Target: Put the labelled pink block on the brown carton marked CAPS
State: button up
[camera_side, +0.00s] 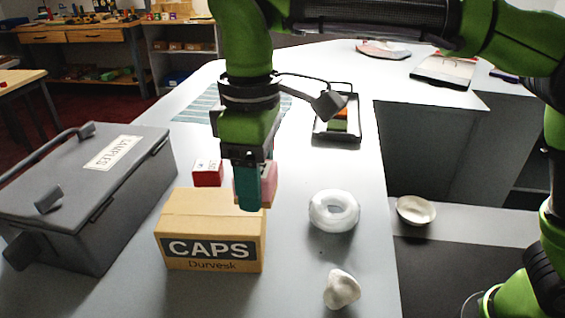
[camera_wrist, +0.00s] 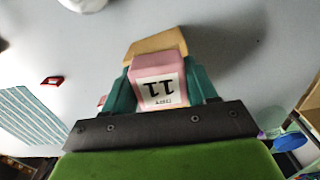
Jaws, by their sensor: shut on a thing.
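The brown carton (camera_side: 208,202) marked CAPS stands on the grey counter, its printed face towards the side camera. My gripper (camera_side: 254,200) is shut on the pink block (camera_side: 268,186) above the right part of the carton's top. In the side view a teal finger hides much of the block. I cannot tell whether the block touches the carton. In the wrist view the pink block (camera_wrist: 157,82) sits between both teal fingers, with its white label facing the camera and reading upside down. Part of the carton (camera_wrist: 155,43) shows behind it.
A red and white block (camera_side: 207,173) stands just behind the carton. A grey lidded box (camera_side: 85,190) is at left. A white ring (camera_side: 334,210) and a white lump (camera_side: 341,289) lie at right. A black tray (camera_side: 336,136) and striped mat (camera_side: 195,104) are farther back.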

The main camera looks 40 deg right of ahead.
jog(key=shift+w+a+f, duration=0.1)
jog(key=shift+w+a, duration=0.35)
jog(key=shift+s+d+f, duration=0.1)
jog(key=shift+f, duration=1.6)
jog(key=shift+f, duration=0.1)
jog(key=o, duration=1)
